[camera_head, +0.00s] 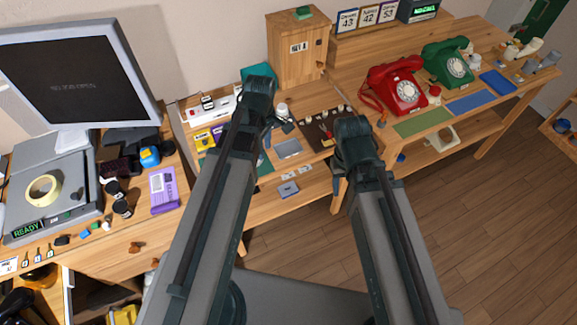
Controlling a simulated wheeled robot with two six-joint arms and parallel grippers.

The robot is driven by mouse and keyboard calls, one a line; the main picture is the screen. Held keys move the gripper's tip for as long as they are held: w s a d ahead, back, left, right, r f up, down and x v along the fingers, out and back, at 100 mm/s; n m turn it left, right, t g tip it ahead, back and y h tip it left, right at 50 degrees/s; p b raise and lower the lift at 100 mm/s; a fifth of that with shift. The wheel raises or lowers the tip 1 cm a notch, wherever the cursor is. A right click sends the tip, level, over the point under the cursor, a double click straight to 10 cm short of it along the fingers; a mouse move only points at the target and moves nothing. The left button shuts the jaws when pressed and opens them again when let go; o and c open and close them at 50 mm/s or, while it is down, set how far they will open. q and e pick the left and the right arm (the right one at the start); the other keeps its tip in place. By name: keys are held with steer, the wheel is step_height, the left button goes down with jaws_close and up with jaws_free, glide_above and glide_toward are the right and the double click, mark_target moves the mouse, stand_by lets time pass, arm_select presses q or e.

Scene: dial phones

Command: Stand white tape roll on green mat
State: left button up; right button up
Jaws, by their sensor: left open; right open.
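A cream-white tape roll (31,187) lies flat on a grey device with a READY display at the left, its hole facing up. A green mat (422,123) lies on the right-hand desk in front of the red telephone; its top looks bare. My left gripper (280,125) is open over the middle desk, far to the right of the roll. My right gripper (362,140) is open near the middle desk's right end, left of the green mat. The fingertips of both are small and partly hidden by my own arms.
A monitor (75,75) stands behind the grey device (85,205). Red (400,88) and green (447,62) telephones and a blue mat (470,102) are near the green mat. A whitish object (450,142) sits below that desk's front edge. A wooden cabinet (292,60) stands at the back.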

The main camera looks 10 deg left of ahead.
arm_select(q)
steer(key=s+d+m, duration=0.9)
steer(key=d+m, duration=0.4)
steer(key=m, duration=0.6)
steer(key=shift+y, duration=0.4)
steer(key=shift+a, duration=0.1)
